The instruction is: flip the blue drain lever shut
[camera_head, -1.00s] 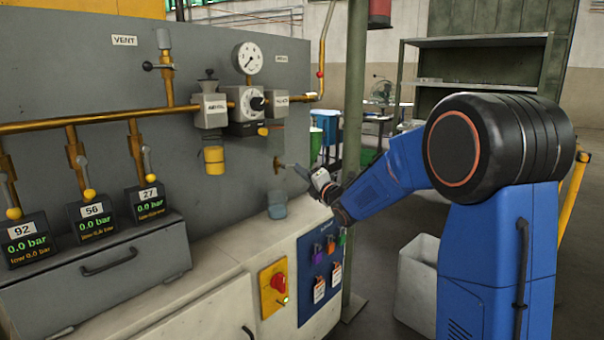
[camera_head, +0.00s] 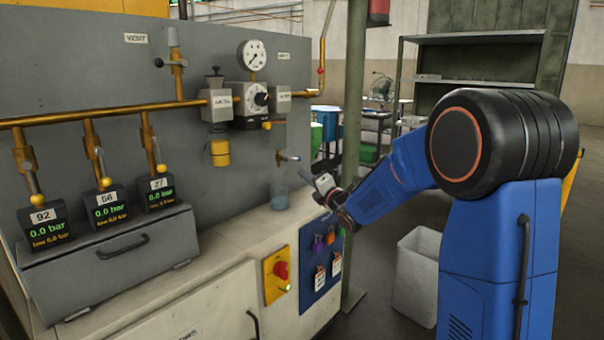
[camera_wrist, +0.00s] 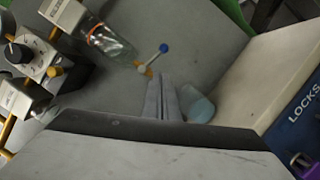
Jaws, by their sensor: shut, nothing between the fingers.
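The drain lever shows in the wrist view as a thin pale rod with a blue ball end (camera_wrist: 164,47), angled up and right from a brass fitting (camera_wrist: 146,70). In the head view the brass drain fitting (camera_head: 280,157) is low on the grey panel, with its small lever pointing right. My gripper (camera_head: 319,182) is right of and below it in the head view. In the wrist view my gripper's fingers (camera_wrist: 167,84) are together and empty, just below the fitting in the picture. I cannot tell whether they touch the lever.
A translucent bluish cup (camera_head: 279,191) stands on the ledge below the drain; it also shows beside the fingers (camera_wrist: 196,104). A clear-bowled filter (camera_wrist: 107,42) is near the lever. A blue lock board (camera_head: 321,262) and red knob (camera_head: 281,270) are below. A green post (camera_head: 354,130) stands right.

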